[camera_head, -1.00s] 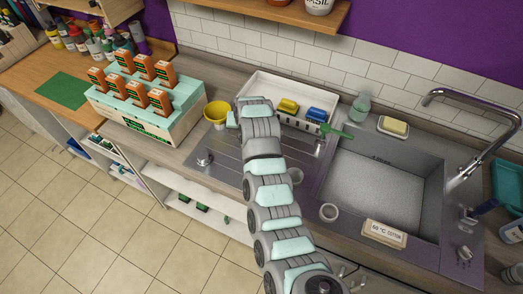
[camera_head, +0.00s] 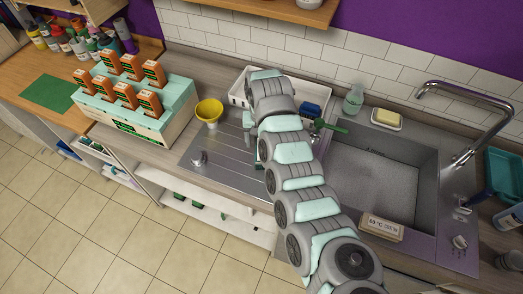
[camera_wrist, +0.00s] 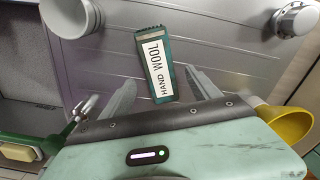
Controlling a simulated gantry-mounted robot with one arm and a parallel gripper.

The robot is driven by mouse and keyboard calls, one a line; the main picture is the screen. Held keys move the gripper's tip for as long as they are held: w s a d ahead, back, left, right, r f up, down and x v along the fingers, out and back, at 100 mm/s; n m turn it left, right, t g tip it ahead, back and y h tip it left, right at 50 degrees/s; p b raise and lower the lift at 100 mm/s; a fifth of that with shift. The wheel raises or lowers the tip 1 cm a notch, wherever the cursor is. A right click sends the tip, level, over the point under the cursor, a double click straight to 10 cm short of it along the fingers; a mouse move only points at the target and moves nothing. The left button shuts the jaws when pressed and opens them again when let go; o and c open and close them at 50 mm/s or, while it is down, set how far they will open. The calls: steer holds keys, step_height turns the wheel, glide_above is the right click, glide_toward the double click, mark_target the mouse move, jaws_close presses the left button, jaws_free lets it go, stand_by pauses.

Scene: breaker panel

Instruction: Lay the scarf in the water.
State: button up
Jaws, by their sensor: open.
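The block lies between the finger lines, and contact cannot be told. In the head view my arm hides the gripper's fingers. The sink basin (camera_head: 385,185) is right of my arm, with a pale grey, speckled lower surface; I cannot tell how much water it holds. The tap (camera_head: 470,95) arches over its right side.
A block labelled "COTTON" (camera_head: 382,227) sits on the sink's front rim. A white tray (camera_head: 237,90) with a blue item (camera_head: 310,111), a green-handled tool (camera_head: 328,126) and a soap dish (camera_head: 386,120) are behind. A white cup (camera_wrist: 70,15) stands on the drainboard.

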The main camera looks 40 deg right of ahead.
steer(key=f, duration=0.2)
steer(key=f+p, duration=0.1)
steer(key=f, duration=0.1)
steer(key=shift+s+a, duration=0.2)
steer(key=shift+s, duration=0.05)
steer(key=shift+f, duration=0.4)
jaws_close()
steer(key=shift+r, duration=0.15)
step_height(320, 180, up, 20)
steer(key=shift+b, duration=0.4)
stand_by(0.6)
